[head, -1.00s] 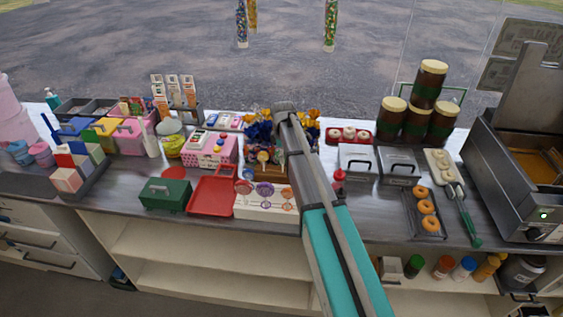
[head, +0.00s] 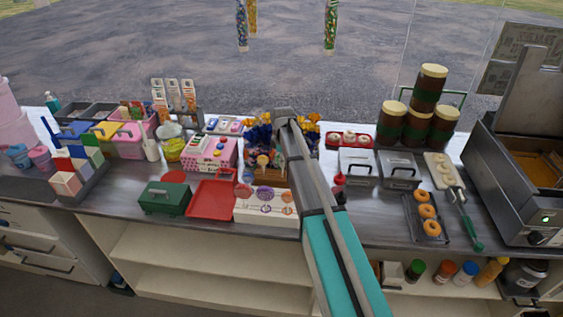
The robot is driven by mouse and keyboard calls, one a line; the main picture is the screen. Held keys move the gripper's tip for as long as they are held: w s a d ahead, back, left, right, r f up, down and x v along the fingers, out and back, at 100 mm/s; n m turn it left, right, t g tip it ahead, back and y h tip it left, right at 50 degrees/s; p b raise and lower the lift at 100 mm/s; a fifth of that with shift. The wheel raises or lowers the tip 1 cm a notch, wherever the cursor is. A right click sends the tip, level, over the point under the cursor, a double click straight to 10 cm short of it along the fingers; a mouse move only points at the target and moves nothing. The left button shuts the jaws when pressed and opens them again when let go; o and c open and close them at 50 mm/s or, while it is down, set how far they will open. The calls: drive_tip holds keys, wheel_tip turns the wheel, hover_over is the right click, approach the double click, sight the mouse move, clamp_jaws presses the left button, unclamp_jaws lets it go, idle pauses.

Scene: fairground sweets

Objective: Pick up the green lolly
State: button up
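A white lolly stand (head: 264,211) stands near the counter's front edge, left of my arm. Flat round lollies show in it: a reddish one (head: 243,191), a purple one (head: 265,194) and an orange one (head: 287,196). I cannot make out a green lolly; my arm covers the area just right of the stand. My arm reaches from the lower right up over the counter and bends near the blue and orange wrapped sweets (head: 262,132). My gripper does not show beyond that bend, so its fingers are hidden.
A red tray (head: 211,200) and a green box (head: 163,199) lie left of the stand. A pink box (head: 209,154) stands behind the tray. Right of my arm are a red sauce bottle (head: 339,188), lidded metal containers (head: 357,166) and a doughnut tray (head: 424,232).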

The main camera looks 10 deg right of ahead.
clamp_jaws()
drive_tip(key=shift+r, duration=0.15)
wheel_tip(320, 180, up, 10)
drive_tip(key=p, duration=1)
idle(0.8)
